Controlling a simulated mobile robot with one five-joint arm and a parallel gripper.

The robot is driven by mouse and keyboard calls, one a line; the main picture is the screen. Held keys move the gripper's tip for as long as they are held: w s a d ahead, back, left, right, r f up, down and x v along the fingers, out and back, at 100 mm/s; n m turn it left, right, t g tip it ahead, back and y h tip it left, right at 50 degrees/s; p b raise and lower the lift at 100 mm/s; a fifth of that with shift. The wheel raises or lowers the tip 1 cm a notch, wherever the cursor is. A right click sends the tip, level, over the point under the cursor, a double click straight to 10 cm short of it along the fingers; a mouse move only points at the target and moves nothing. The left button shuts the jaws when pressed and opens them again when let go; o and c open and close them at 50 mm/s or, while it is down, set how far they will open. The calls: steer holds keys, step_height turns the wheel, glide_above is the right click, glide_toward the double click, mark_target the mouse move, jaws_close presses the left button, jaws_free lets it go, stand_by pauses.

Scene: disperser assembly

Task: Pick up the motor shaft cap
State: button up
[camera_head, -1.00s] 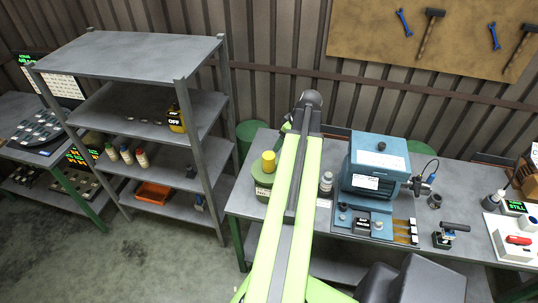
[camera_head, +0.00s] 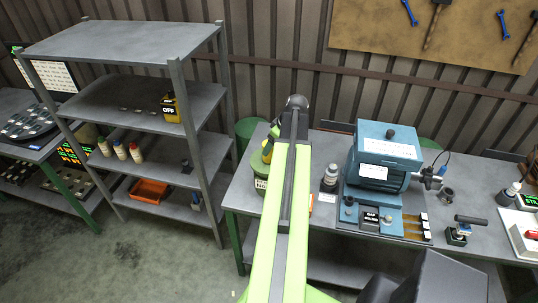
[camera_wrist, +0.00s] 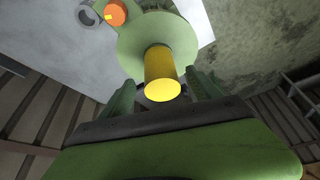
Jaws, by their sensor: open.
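The yellow cylinder, which looks like the motor shaft cap (camera_wrist: 161,76), stands up from a round green body (camera_wrist: 178,38) in the wrist view. My gripper (camera_wrist: 163,93) is open, with one green finger on each side of the yellow cylinder's end. I cannot tell whether either finger touches it. The green body's front carries a pale label there.
A blue machine (camera_head: 386,158) stands on the bench (camera_head: 340,250) right of my arm, with a small bottle (camera_head: 330,178) beside it. An orange round part (camera_wrist: 115,13) and a grey ring (camera_wrist: 89,16) lie near the green body. A grey shelf (camera_head: 120,42) stands left.

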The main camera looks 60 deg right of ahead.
steer(key=b+x, duration=0.4)
steer(key=x, duration=0.1)
steer(key=shift+w, duration=0.15)
steer(key=shift+r, duration=0.2)
steer(key=c, duration=1.4)
